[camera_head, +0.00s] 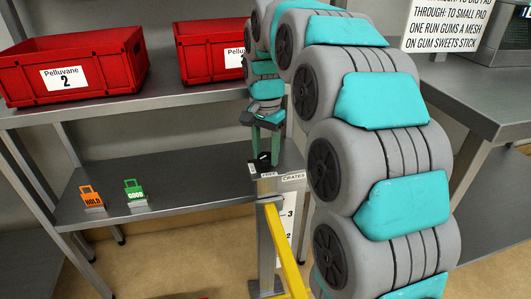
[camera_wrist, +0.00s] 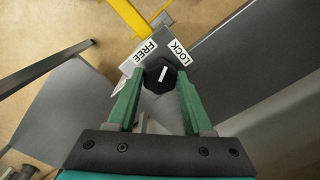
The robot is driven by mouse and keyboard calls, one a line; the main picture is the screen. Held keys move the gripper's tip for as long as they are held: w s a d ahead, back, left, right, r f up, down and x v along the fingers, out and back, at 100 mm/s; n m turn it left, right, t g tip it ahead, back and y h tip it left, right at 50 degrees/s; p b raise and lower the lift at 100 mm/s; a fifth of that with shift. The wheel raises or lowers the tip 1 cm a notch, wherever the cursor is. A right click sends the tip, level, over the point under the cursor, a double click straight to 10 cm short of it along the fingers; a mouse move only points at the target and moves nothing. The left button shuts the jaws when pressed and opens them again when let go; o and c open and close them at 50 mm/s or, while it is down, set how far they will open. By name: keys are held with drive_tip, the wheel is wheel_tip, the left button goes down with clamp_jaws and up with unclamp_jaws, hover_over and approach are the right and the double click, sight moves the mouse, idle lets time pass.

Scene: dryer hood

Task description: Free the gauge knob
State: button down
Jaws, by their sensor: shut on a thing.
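The gauge knob (camera_wrist: 163,76) is black and faceted, with a white pointer line. In the wrist view the line points up and a little right, between the FREE label (camera_wrist: 145,51) and the LOCK label (camera_wrist: 180,52). In the head view the knob (camera_head: 262,158) sits on top of a grey post (camera_head: 266,240). My gripper (camera_wrist: 161,72) has its two green fingers on either side of the knob, shut on it. In the head view my gripper (camera_head: 264,150) comes down on the knob from above. The fingers hide the knob's sides.
A yellow bar (camera_head: 287,250) runs from the post toward the front. Red crates (camera_head: 75,68) (camera_head: 210,52) stand on the upper shelf. An orange HOLD tag (camera_head: 92,198) and a green GOOD tag (camera_head: 135,193) stand on the lower shelf. A steel table (camera_head: 470,95) is at right.

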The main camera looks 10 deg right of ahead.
sight(266, 156)
drive_tip(key=n, duration=1.2)
drive_tip(key=shift+d, duration=0.1)
idle(0.4)
drive_tip(key=shift+c, duration=1.5)
unclamp_jaws()
drive_tip(key=shift+r, duration=0.1)
drive_tip(key=shift+r, duration=3.75)
